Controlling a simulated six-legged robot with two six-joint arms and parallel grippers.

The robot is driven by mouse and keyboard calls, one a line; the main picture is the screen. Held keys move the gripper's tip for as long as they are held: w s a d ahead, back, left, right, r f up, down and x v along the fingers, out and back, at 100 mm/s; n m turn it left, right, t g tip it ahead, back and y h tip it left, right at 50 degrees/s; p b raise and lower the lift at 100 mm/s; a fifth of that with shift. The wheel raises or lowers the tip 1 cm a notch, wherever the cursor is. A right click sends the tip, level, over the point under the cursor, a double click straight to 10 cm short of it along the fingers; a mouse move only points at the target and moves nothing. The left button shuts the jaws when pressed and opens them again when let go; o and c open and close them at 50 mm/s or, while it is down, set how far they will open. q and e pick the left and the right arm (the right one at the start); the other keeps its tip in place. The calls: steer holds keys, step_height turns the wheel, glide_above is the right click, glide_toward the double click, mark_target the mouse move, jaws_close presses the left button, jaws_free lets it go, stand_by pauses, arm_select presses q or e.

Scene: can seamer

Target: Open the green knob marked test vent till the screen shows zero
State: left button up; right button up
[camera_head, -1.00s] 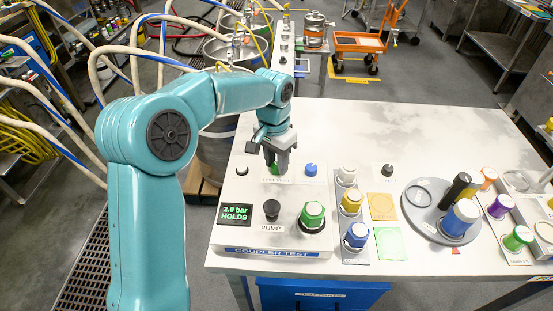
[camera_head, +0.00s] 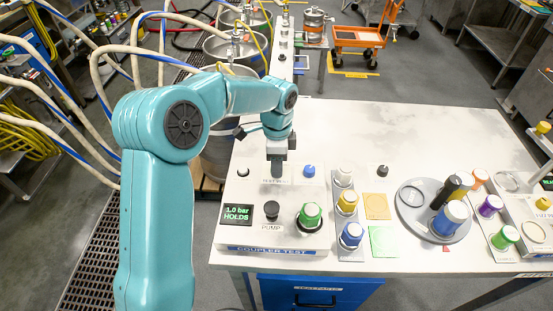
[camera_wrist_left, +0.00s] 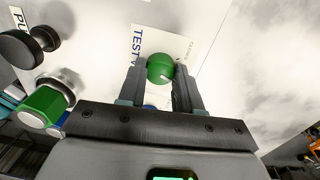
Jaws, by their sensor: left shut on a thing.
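The green test vent knob (camera_wrist_left: 160,68) sits between the fingers of my left gripper (camera_wrist_left: 160,88) in the left wrist view, beside a label reading TEST. The fingers are shut on the knob. In the head view my left gripper (camera_head: 277,172) points down onto the coupler test panel and hides the knob. The screen (camera_head: 237,214) at the panel's left reads 1.0 bar HOLDS in green. My right gripper is in neither view.
On the panel stand a black pump knob (camera_head: 271,210), a large green fitting (camera_head: 309,215) and a small blue knob (camera_head: 309,170). White, yellow and blue fittings stand to the right, then a round grey tray (camera_head: 408,221). The table's back is clear.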

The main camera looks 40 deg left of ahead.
arm_select(q)
steer(key=shift+d+m+p, duration=0.1)
steer(key=shift+m+p, duration=0.3)
steer(key=shift+m, duration=1.2)
steer(key=o, duration=1)
steer(key=shift+o, duration=0.2)
steer(key=shift+r, duration=0.1)
steer(key=shift+r, duration=0.35)
step_height(320, 180, up, 15)
steer(key=p, duration=0.1)
steer(key=shift+w+r, duration=0.2)
steer(key=shift+w, duration=0.25)
